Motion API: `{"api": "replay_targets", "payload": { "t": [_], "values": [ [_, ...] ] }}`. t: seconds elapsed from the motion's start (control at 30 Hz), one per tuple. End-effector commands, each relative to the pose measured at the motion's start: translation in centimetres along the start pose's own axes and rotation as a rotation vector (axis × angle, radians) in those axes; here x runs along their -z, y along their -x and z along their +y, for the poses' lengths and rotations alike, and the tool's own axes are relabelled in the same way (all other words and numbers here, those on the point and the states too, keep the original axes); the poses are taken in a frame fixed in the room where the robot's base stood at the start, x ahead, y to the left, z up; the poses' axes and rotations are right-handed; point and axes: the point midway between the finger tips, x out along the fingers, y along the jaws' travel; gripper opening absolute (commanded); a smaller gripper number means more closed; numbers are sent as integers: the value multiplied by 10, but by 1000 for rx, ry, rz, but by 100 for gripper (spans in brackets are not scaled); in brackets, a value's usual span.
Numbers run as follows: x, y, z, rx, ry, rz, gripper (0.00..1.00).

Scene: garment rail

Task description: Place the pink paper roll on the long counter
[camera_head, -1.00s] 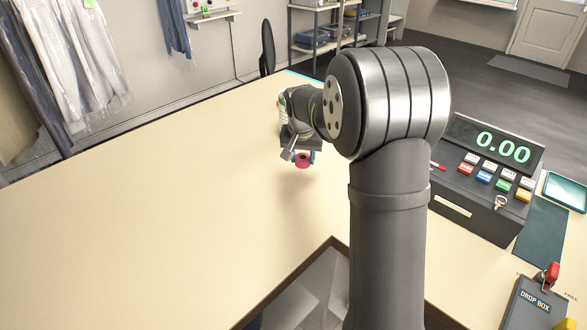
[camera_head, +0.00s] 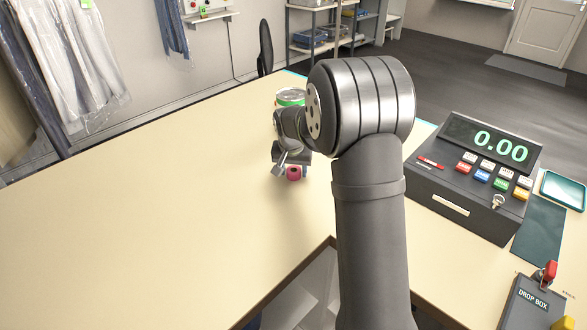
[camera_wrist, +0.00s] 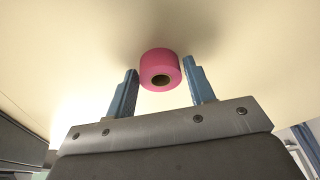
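The pink paper roll (camera_head: 293,173) is at the long counter (camera_head: 150,200), below my gripper (camera_head: 292,174). In the wrist view the roll (camera_wrist: 160,68) is between the two blue fingertips of my gripper (camera_wrist: 160,66), its hollow end facing the camera. A narrow gap shows between the roll and each finger, so the gripper looks slightly open around it. A dark shadow lies on the counter close behind the roll. The roll appears to rest on the counter, but its contact edge is hidden.
A round green-rimmed container (camera_head: 290,97) stands behind my gripper. Bagged garments (camera_head: 65,65) hang at the left. The counter's left part is clear.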

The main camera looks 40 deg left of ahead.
Motion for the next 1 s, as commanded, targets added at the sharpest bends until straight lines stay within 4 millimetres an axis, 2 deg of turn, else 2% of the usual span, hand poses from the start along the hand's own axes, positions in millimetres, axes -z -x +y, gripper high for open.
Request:
{"api": "replay_targets", "payload": {
  "t": [0.33, 0.47, 0.8, 1.0],
  "values": [
    [0, 1, 0, 0, 0, 1, 62],
    [2, 11, 0, 1, 0, 2, 62],
    [2, 81, 0, 2, 1, 5, 62],
    [2, 112, 0, 1, 0, 3, 62]
  ]
}}
